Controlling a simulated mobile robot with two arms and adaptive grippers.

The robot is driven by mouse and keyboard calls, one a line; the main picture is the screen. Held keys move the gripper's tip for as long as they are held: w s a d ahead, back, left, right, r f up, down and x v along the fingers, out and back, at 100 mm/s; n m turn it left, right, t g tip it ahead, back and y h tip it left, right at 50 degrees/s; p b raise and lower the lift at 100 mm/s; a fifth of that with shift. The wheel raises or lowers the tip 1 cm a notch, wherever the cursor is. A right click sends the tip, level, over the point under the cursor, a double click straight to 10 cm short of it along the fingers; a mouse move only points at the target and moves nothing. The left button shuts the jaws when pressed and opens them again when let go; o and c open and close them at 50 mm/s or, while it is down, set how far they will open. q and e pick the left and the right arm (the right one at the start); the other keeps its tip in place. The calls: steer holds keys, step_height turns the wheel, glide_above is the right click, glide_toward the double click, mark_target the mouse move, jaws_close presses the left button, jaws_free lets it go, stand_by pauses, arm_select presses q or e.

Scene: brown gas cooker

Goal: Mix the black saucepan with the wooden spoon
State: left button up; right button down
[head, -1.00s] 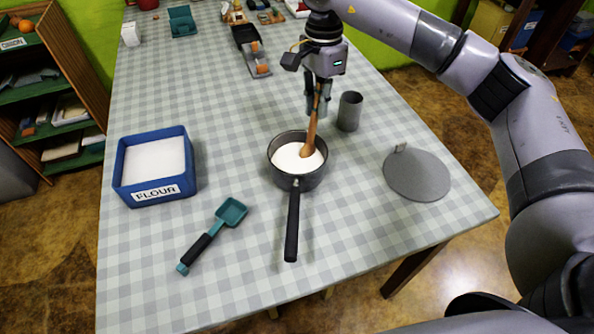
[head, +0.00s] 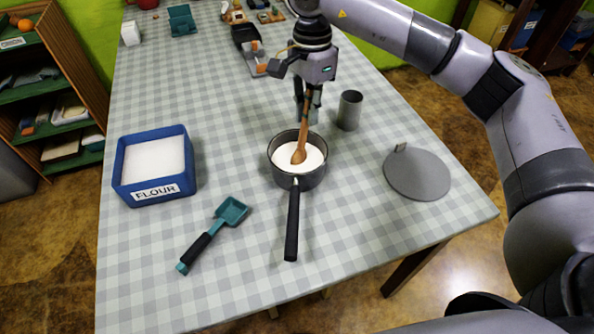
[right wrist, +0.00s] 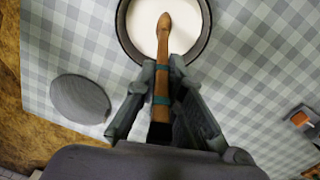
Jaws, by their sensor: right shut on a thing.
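The black saucepan (head: 298,180) stands on the checkered table with its handle toward me and white contents inside. The wooden spoon (head: 302,140) stands nearly upright with its bowl end in the white contents. My right gripper (head: 308,105) is shut on the spoon's handle above the pan's far side. In the right wrist view my right gripper (right wrist: 158,90) has its fingers on both sides of the spoon (right wrist: 163,50), whose tip lies over the white contents of the pan (right wrist: 125,30). My left gripper is not in view.
A grey cylinder cup (head: 349,110) stands just right of the gripper. A round grey lid (head: 417,174) lies to the right. The checkered table (head: 350,250) is clear at the front.

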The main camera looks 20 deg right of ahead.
steer(key=shift+r, duration=0.1)
steer(key=shift+w+d+r+p, duration=0.2)
steer(key=shift+r+p, duration=0.65)
steer(key=shift+r, duration=0.35)
steer(key=shift+w+d+r+p, duration=0.15)
steer(key=shift+r+p, duration=0.65)
steer(key=shift+r, duration=0.4)
steer(key=shift+d+r+p, duration=0.15)
steer(key=shift+r+p, duration=0.35)
steer(key=shift+r, duration=0.25)
steer(key=shift+d+r+p, duration=0.1)
steer(key=shift+r+p, duration=0.35)
steer(key=shift+r, duration=0.25)
